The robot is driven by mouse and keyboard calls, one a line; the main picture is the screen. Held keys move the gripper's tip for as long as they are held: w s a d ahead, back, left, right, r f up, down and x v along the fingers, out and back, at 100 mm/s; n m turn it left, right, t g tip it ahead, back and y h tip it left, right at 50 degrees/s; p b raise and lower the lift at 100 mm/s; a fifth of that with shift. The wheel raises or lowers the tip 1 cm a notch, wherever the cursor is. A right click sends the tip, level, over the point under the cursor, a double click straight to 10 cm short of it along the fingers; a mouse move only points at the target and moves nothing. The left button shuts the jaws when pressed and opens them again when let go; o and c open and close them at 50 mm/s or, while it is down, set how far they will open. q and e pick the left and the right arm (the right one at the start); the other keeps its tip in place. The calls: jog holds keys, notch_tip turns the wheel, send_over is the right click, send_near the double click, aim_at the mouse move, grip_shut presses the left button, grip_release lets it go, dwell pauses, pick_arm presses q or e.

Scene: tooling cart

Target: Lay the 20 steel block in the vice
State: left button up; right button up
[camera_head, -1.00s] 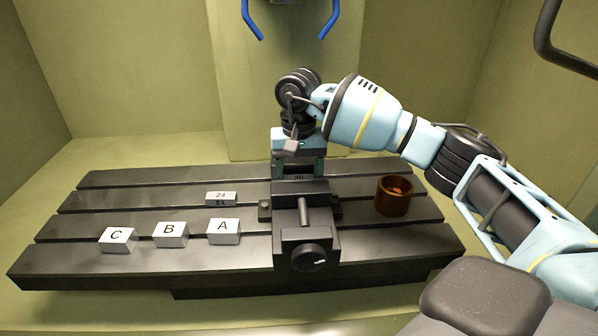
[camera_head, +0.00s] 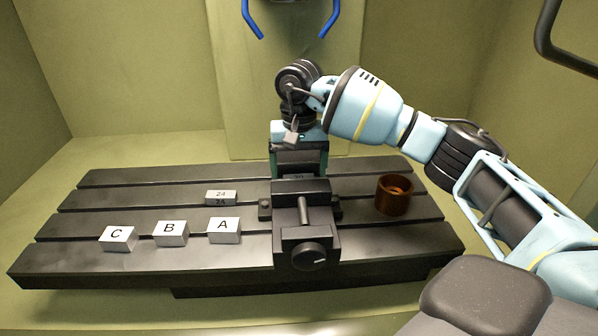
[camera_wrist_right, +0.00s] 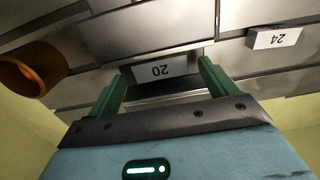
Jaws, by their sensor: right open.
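The steel block marked 20 (camera_head: 298,177) lies in the vice (camera_head: 303,217), behind its front jaw, with its label up. Most of it is hidden in the head view. In the right wrist view the block (camera_wrist_right: 161,70) shows between my fingertips, by the vice body (camera_wrist_right: 145,28). My right gripper (camera_head: 299,172) is above the rear of the vice, pointing down. Its green fingers are open, one on each side of the block, with gaps in the wrist view (camera_wrist_right: 160,80). My left gripper is not in view.
A steel block marked 24 (camera_head: 221,194) lies left of the vice. White-topped blocks A (camera_head: 224,229), B (camera_head: 170,233) and C (camera_head: 118,238) stand along the front left of the slotted table (camera_head: 95,267). A brown cup (camera_head: 393,196) stands right of the vice.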

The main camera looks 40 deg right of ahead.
notch_tip(320, 180, up, 11)
dwell(0.3)
jog(key=shift+s+a+f, duration=0.1)
jog(key=shift+f, duration=0.1)
dwell(0.4)
